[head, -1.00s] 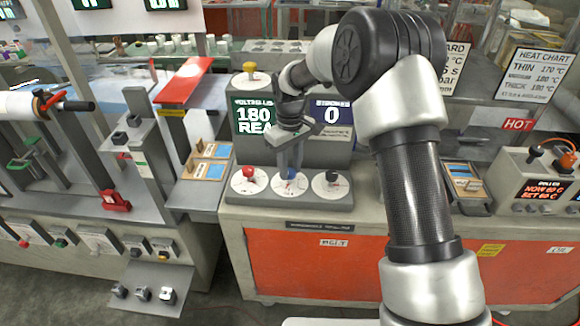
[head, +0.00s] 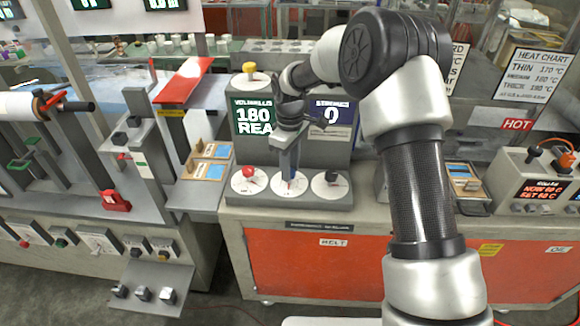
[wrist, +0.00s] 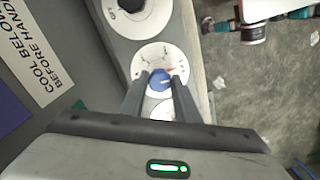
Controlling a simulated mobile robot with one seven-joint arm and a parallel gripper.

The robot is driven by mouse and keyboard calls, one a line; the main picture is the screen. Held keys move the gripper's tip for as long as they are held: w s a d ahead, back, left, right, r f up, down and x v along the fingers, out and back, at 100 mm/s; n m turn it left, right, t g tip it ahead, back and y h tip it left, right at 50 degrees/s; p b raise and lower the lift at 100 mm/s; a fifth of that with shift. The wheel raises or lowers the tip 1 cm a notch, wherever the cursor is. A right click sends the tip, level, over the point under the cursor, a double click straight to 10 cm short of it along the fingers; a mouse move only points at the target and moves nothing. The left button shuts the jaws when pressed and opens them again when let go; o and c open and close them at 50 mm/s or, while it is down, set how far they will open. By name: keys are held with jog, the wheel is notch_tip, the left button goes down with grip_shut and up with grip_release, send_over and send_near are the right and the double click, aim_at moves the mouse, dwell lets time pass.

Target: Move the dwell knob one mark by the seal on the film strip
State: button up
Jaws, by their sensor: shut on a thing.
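Three round white dials sit in a row on the front of the grey console, bearing a red knob (head: 249,173), a blue knob (head: 289,176) and a black knob (head: 331,177). My gripper (head: 287,165) points down onto the middle dial and is shut on the blue knob. In the wrist view the blue knob (wrist: 160,80) is between my two fingers, with a red mark beside it on the white dial (wrist: 150,58). The dial lettering is too small to read, so I cannot tell which knob is dwell. I cannot make out a seal on a film strip.
A green display (head: 254,116) reads 180 and REA; a blue display (head: 331,115) reads 0. A yellow button (head: 249,68) tops the console. A heat chart (head: 535,75) and control box (head: 543,183) stand right.

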jog(key=shift+r, duration=0.1)
jog(key=o, duration=1)
jog(key=shift+o, duration=0.2)
notch_tip(320, 180, up, 17)
jog(key=shift+r, duration=0.2)
